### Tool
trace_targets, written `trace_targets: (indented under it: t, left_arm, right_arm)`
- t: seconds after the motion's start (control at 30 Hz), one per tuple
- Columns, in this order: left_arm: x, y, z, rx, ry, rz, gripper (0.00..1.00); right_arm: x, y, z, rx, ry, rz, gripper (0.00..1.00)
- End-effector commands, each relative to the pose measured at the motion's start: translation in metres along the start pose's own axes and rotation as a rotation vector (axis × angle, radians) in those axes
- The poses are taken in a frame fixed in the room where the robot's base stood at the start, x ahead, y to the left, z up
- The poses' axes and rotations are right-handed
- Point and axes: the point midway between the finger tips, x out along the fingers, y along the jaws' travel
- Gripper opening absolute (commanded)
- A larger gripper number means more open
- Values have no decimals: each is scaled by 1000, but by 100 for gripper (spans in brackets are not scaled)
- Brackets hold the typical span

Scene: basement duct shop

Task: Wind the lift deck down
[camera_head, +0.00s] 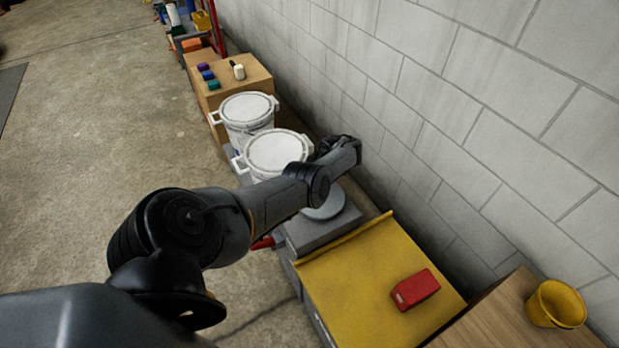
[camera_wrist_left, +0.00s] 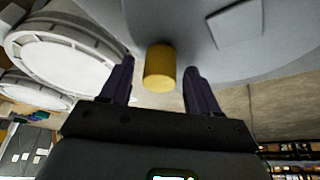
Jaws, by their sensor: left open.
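The yellow deck (camera_head: 345,280) lies in the lower right of the head view, with a red box (camera_head: 415,290) on it. Behind it, a grey disc, apparently a handwheel (camera_head: 328,206), sits on a grey housing, partly hidden by my left arm. In the left wrist view a yellow knob (camera_wrist_left: 159,72) sticks out from the grey wheel face (camera_wrist_left: 185,22). My left gripper (camera_wrist_left: 159,66) is open, with one finger on each side of the knob and visible gaps. In the head view its fingers cannot be made out. My right gripper is out of view.
Two white lidded buckets (camera_head: 277,153) (camera_head: 246,108) stand beyond the wheel. Farther back a wooden box (camera_head: 257,77) carries small coloured items. A block wall (camera_head: 440,110) runs close along the right. A yellow bucket (camera_head: 557,303) stands on a wooden top at the lower right.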

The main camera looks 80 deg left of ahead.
Motion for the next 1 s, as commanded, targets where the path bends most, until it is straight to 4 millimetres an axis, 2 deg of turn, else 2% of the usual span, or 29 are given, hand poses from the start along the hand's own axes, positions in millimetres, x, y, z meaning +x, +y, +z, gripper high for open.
trace_targets:
  t: [0.27, 0.7, 0.8, 1.0]
  left_arm:
    - [-12, 1, 0, -1, -1, 2, 61]
    - [-82, 0, 0, -1, -2, 1, 61]
    - [-95, 0, -1, 0, -1, 1, 61]
    - [-107, 0, 0, 0, 0, 1, 61]
  right_arm:
    - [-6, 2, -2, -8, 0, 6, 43]
    - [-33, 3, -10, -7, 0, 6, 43]
    - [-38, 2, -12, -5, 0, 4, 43]
    - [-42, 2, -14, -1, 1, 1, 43]
